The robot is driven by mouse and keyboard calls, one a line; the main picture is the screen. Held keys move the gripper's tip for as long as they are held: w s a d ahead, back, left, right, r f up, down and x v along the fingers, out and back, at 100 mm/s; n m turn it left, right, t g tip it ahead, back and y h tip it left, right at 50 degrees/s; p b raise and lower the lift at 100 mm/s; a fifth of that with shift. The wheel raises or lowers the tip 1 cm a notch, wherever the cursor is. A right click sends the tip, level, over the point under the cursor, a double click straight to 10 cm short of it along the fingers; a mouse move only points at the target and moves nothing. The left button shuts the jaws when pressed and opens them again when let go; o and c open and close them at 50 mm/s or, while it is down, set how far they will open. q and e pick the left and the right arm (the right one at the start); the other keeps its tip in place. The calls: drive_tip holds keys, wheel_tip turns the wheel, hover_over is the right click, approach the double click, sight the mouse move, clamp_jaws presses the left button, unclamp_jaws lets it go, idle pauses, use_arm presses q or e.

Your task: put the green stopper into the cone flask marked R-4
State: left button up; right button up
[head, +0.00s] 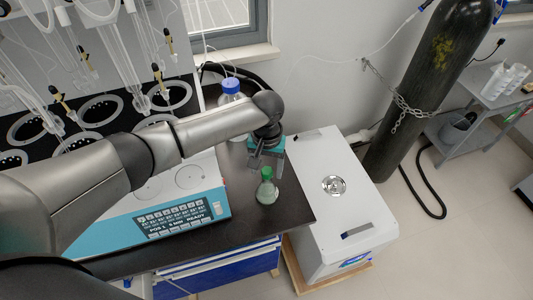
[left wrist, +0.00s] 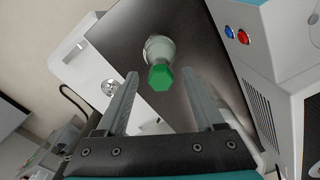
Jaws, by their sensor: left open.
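A small conical flask (head: 267,191) stands upright on the dark bench near its right front corner; no marking on it is legible. The green stopper (head: 267,172) shows at the top of the flask and appears to sit in its mouth. In the left wrist view the stopper (left wrist: 160,77) has a hexagonal top and hides part of the flask (left wrist: 158,47). My left gripper (head: 264,163) is open just above the flask. In the left wrist view its two fingers (left wrist: 160,80) lie on either side of the stopper, with gaps on both sides. My right gripper is not in view.
A teal and white device with a keypad (head: 172,216) stands left of the flask. A blue-capped bottle (head: 231,88) is behind my arm. A white box-shaped unit (head: 336,215) stands right of the bench. Glassware (head: 95,50) hangs at the upper left.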

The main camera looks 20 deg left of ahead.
use_arm(q)
wheel_tip(320, 180, up, 15)
drive_tip(key=p, duration=0.1)
drive_tip(key=shift+p, duration=0.3)
drive_tip(key=shift+f, duration=0.15)
